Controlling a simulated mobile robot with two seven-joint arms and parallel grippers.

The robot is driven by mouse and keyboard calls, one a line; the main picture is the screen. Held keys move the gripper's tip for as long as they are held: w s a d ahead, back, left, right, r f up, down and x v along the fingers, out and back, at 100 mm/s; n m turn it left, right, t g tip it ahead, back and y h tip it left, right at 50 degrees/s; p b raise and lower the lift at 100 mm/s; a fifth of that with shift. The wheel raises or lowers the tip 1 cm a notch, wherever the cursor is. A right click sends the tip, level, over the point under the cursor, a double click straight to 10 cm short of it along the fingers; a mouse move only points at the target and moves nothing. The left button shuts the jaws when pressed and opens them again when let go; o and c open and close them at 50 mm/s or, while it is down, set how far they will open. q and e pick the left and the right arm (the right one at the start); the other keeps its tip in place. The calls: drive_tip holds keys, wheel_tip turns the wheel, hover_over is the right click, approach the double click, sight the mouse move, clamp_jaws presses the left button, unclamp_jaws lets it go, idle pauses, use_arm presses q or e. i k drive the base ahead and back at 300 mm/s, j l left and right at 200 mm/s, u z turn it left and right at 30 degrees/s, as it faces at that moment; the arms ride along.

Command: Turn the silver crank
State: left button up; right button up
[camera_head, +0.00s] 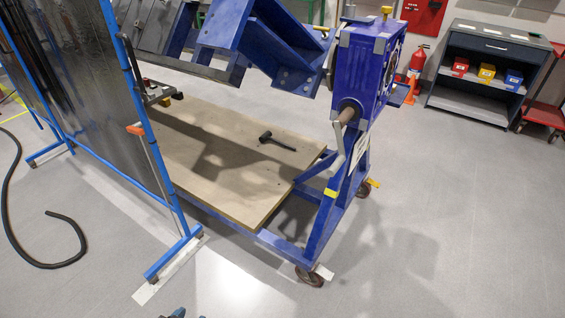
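The silver crank (338,143) is on the near side of the blue gearbox housing (354,68) of the rotary jig. Its thin arm hangs down, slightly tilted, from a brownish shaft stub at the housing's lower part. Nothing touches the crank. Neither of my grippers can be made out. Only a small dark and blue sliver shows at the bottom edge, and I cannot tell what it is.
The jig's blue wheeled frame (322,226) carries a wooden board (215,150) with a black tool (276,140) on it. A blue-framed screen (85,90) stands left, near a black hose (50,265). The floor at front right is clear.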

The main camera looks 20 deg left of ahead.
sight(347, 114)
drive_tip(key=i+l+u, duration=0.15)
drive_tip(key=u, duration=0.35)
drive_tip(key=i+l+u, duration=0.1)
drive_tip(key=l+u, duration=0.65)
drive_tip(key=i+l+u, duration=0.1)
drive_tip(key=l+u, duration=0.2)
drive_tip(key=l, duration=0.15)
drive_tip(key=l+u, duration=0.2)
drive_tip(key=l, duration=1.3)
drive_tip(key=k+l, duration=0.15)
drive_tip(key=l, duration=0.5)
